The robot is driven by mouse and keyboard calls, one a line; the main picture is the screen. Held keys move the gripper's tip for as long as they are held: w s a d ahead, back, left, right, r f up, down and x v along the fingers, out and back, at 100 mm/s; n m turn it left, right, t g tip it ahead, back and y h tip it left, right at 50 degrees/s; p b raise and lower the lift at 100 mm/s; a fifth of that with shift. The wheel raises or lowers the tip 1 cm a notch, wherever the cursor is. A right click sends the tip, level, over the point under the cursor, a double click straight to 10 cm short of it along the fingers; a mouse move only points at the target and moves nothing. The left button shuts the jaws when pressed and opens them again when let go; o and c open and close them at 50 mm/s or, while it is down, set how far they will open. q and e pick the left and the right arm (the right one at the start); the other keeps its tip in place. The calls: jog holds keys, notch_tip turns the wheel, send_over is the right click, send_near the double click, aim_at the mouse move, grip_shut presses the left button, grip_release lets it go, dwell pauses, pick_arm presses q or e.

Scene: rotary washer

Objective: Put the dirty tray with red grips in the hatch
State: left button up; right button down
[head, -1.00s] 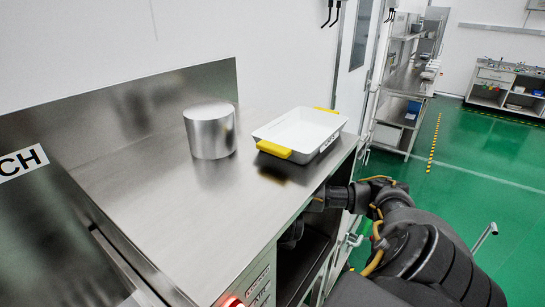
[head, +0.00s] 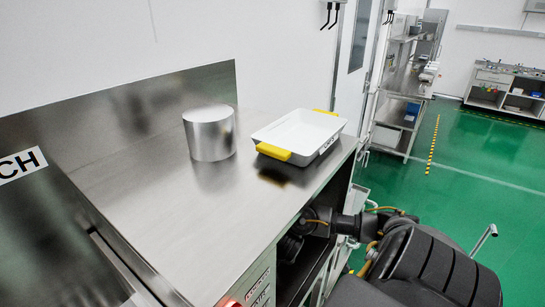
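No tray with red grips shows in the head view. A white tray with yellow grips (head: 298,136) sits on the steel counter (head: 180,225), near its right edge. A sign ending in "CH" (head: 20,164) is at the left edge, above a dark steel surface; the hatch opening itself cannot be made out. My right arm comes in from the lower right and reaches into the open shelf space under the counter. My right gripper is hidden in there or too dark to tell its state. My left gripper is not in view.
A steel cylinder (head: 210,133) stands on the counter left of the tray. A red button (head: 232,302) is on the counter's front. Shelving (head: 402,95) and a far workbench (head: 507,90) stand behind. Green floor (head: 480,190) is open at right.

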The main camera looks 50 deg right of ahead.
jog(key=shift+f+b, duration=0.35)
jog(key=shift+b, duration=0.05)
jog(key=c, duration=2.1)
grip_release()
jog(key=o, duration=0.5)
jog(key=shift+s+f, duration=0.1)
jog(key=v, duration=0.5)
jog(key=shift+a+r+p, duration=0.1)
jog(key=shift+r+p, duration=0.2)
jog(key=shift+p, duration=0.05)
jog(key=shift+v, duration=1)
